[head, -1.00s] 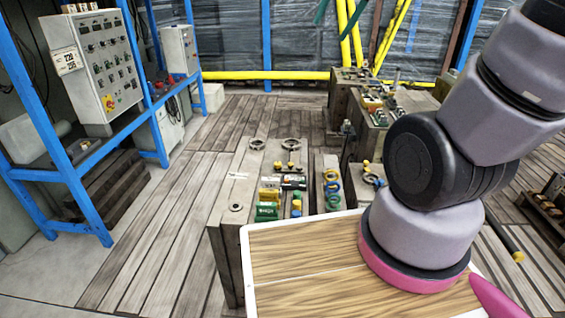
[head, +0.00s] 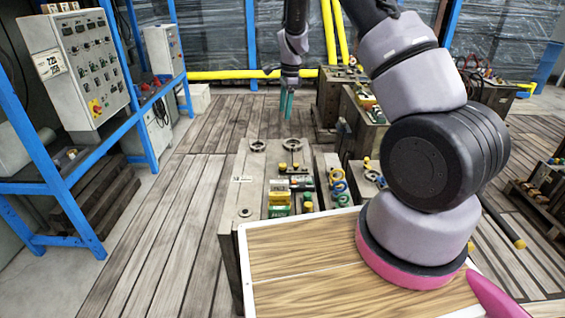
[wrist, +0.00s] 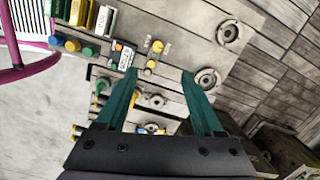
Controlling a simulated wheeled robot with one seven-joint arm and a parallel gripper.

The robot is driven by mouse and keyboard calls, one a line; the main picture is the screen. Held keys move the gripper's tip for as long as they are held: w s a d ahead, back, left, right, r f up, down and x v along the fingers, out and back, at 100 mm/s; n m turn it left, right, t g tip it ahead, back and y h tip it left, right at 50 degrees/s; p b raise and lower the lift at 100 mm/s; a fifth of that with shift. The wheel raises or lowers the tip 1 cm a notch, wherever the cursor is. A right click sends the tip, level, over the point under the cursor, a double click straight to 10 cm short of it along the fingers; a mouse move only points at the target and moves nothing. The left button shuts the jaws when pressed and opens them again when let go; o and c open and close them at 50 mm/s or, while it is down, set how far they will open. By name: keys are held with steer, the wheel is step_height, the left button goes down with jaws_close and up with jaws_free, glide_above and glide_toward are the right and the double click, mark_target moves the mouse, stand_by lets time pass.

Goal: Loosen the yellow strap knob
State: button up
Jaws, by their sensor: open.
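Two small yellow knobs (head: 289,167) stand close together on top of the grey mould block (head: 240,190), near two dark rings. A yellow pair also shows in the wrist view (wrist: 154,56), between my fingers and beyond their tips. I cannot tell which one is the strap knob. My gripper (head: 287,116) points down with two green fingers, above and beyond the block in the head view. In the wrist view my gripper (wrist: 159,76) has its fingers wide apart, with nothing between them. It touches no knob that I can see.
Yellow, green and white small boxes (head: 279,196) sit on the block's near part. A blue rack with a control panel (head: 88,62) stands at left. Plank floor between is clear.

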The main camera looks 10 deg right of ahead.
steer(key=m+g+h, duration=0.1)
steer(key=m, duration=0.1)
glide_toward(283, 165)
steer(key=f, duration=0.8)
steer(key=shift+a+f, duration=0.2)
jaws_close()
